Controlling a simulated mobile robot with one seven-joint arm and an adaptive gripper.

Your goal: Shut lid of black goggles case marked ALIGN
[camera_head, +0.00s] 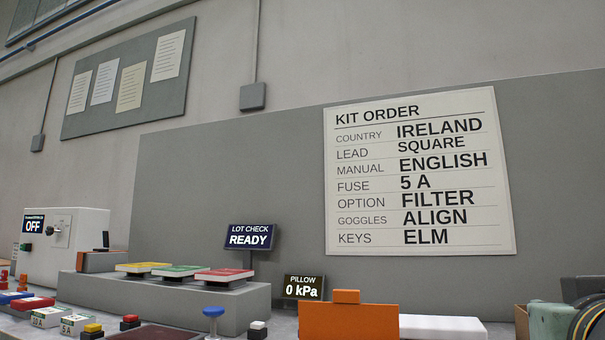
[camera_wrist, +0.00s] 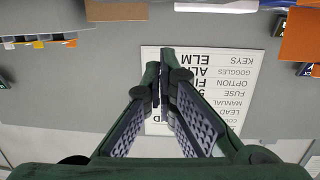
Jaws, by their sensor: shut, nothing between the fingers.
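No black goggles case marked ALIGN can be made out in either view. The word ALIGN shows only on the kit order sign (camera_head: 420,165), in its goggles line. In the wrist view my gripper (camera_wrist: 163,75) has its two dark green fingers brought together, with nothing held. The same sign, upside down, is behind the fingers in the wrist view (camera_wrist: 232,75). At the lower right edge of the head view, green and black parts are cut off, and I cannot tell what they are.
An orange block (camera_head: 348,321) and a white box (camera_head: 443,327) stand at the bench front. A grey step (camera_head: 160,302) carries yellow, green and red flat items. The lot check display (camera_head: 250,237) reads READY; the pillow display (camera_head: 303,287) reads 0 kPa. Several small boxes lie left.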

